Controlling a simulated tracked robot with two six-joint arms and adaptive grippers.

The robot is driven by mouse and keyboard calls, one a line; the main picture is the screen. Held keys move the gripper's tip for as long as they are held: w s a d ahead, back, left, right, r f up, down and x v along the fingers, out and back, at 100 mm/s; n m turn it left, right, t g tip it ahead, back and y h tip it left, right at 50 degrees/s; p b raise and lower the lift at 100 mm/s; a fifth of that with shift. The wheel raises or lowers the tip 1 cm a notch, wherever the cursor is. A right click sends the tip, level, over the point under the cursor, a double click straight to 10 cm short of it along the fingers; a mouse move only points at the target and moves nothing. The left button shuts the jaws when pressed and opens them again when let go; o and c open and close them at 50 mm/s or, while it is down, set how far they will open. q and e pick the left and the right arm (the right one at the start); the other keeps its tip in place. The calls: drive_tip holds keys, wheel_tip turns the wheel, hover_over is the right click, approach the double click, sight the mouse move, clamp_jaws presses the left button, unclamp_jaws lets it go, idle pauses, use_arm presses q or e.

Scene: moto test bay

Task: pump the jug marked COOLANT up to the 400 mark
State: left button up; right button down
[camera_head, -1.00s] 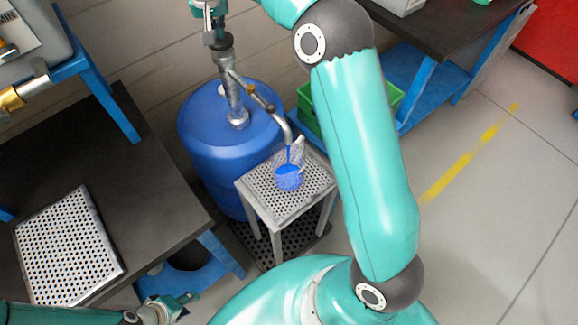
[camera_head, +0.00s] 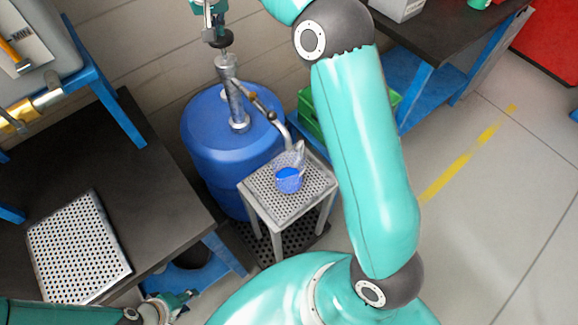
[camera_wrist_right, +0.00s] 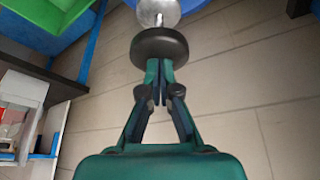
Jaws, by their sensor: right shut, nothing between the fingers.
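The clear jug (camera_head: 289,183) stands upright on a perforated stand under the pump spout (camera_head: 289,139), with blue liquid in it. Its label and marks are too small to read. The hand pump (camera_head: 236,100) rises from a blue drum (camera_head: 205,145). My right gripper (camera_head: 216,36) is shut and empty right over the pump's black knob, which stands raised above the collar. In the right wrist view, its fingertips (camera_wrist_right: 160,68) are at the knob (camera_wrist_right: 159,47); I cannot tell whether they touch. My left gripper (camera_head: 180,302) is low at left, away from the jug; its jaws are unclear.
A dark bench (camera_head: 150,190) with a perforated plate (camera_head: 78,248) is at left. A green crate (camera_head: 308,120) is behind the stand (camera_head: 270,197). Another dark bench (camera_head: 440,30) is at upper right. My right arm crosses the middle; the right floor is clear.

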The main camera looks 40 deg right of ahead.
sight(220, 39)
drive_tip(key=shift+r+p, duration=1.7)
drive_tip(key=shift+r, duration=0.3)
drive_tip(key=shift+f, duration=0.15)
drive_tip(key=shift+f+b, duration=2.6)
drive_tip(key=shift+f, duration=0.65)
drive_tip(key=shift+f+b, duration=0.4)
drive_tip(key=shift+f, duration=0.15)
drive_tip(key=shift+r, duration=0.2)
drive_tip(key=shift+r+p, duration=3.6)
drive_tip(key=shift+r, duration=0.15)
drive_tip(key=shift+f, duration=0.15)
